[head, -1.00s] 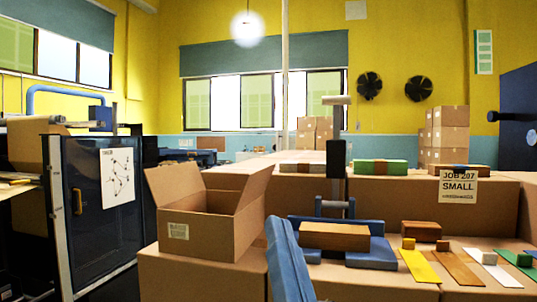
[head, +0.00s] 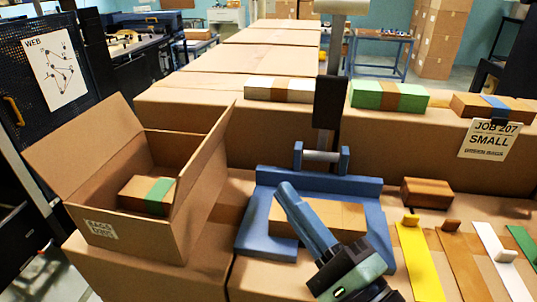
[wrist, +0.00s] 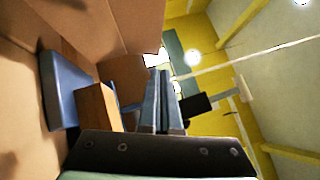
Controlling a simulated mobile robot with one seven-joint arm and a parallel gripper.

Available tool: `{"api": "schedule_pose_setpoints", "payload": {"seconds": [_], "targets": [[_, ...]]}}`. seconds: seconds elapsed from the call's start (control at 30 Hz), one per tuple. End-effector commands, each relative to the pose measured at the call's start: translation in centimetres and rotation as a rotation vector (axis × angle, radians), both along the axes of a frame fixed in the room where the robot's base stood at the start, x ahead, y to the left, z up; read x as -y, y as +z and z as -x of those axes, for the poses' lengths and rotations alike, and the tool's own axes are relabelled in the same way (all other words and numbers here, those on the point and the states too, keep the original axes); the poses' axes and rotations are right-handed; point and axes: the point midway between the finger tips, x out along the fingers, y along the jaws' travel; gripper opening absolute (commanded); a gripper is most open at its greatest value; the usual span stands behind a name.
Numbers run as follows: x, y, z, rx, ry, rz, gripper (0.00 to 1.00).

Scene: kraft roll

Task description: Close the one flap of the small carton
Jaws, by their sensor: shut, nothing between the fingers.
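The small carton (head: 125,235) stands open on a cardboard surface at the left of the head view. One flap (head: 85,145) leans up and outward on its left; another panel (head: 210,165) stands raised on its right. A brown pack with a green band (head: 147,195) lies inside. My gripper (head: 285,190) is shut and empty, its long blue fingers pointing up and left. It is right of the carton, apart from it in the picture, and overlaps the view of a blue tray. The shut fingers also show in the wrist view (wrist: 157,85).
The blue tray (head: 252,225) holds a brown block (head: 340,215); both show in the wrist view. A dark post (head: 328,105) rises behind it. Coloured strips (head: 420,265) lie at the right. Banded packs (head: 388,96) and a job sign (head: 490,138) are behind.

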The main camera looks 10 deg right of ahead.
Motion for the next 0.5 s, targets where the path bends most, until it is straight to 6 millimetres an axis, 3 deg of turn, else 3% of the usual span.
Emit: {"api": "schedule_pose_setpoints", "payload": {"seconds": [0.4, 0.5], "targets": [[-3.6, 2.8, -7.6, 0.002, 0.002, 0.005, 0.0], [-5.1, 3.4, -8.2, 0.001, 0.003, 0.005, 0.0]]}}
